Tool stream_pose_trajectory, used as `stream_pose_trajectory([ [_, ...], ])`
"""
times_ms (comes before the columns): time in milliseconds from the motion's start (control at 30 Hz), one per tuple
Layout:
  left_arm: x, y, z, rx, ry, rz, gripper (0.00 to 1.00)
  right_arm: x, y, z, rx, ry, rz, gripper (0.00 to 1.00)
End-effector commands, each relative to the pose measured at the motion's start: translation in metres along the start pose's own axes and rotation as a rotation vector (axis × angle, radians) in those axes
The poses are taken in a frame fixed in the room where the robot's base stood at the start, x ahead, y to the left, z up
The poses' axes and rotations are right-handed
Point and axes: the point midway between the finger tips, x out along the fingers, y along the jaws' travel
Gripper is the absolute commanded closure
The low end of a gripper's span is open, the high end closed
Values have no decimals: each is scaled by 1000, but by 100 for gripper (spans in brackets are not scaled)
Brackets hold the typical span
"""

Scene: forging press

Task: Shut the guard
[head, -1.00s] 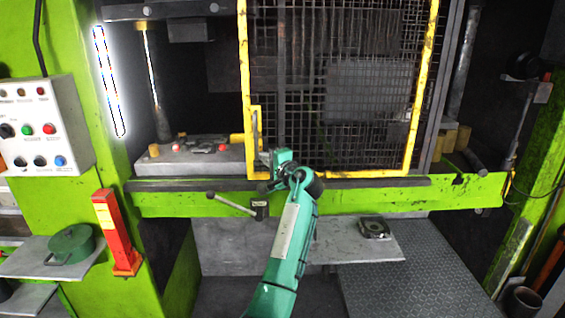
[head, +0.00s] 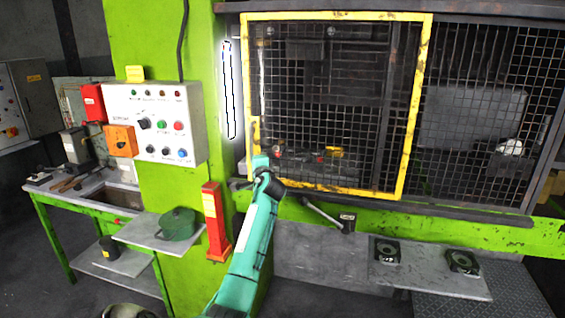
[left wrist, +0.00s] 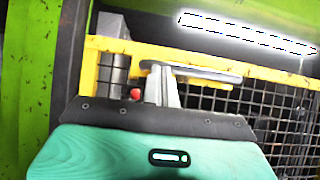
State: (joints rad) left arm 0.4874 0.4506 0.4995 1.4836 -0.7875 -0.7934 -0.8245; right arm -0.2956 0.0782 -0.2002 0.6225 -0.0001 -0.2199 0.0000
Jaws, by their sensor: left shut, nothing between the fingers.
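The guard is a yellow-framed wire mesh panel (head: 405,150). In the head view it stands across the left part of the press opening, its left edge close to the green press column. Its upright handle (head: 256,130) is on the lower left of the frame; in the left wrist view the grey handle bar (left wrist: 200,74) runs across the yellow frame. My left gripper (head: 240,184) is at the guard's lower left corner, shut with nothing between its fingers. In the left wrist view its fingers (left wrist: 161,84) are beside the handle; contact is unclear. My right gripper is not in view.
A control box (head: 155,125) and a red post (head: 216,222) are left of the guard. A green pot (head: 176,224) stands on a small shelf. A lever (head: 325,216) sticks out below the guard. Fixed mesh (head: 470,130) covers the right side.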

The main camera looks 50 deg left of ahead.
Motion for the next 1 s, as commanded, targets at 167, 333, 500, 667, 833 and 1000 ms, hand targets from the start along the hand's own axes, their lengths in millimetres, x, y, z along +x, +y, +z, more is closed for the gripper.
stream_pose_trajectory([
  [167,26,-1,38,3,-1,0,100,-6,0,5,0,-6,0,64],
  [333,41,0,60,0,1,1,100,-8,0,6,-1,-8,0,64],
  [500,48,1,70,0,3,1,100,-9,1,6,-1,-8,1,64],
  [667,50,2,73,-1,4,2,100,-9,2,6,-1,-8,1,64],
  [833,50,2,73,-1,4,3,100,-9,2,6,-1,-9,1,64],
  [1000,50,2,72,-1,4,3,100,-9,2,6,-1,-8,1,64],
])
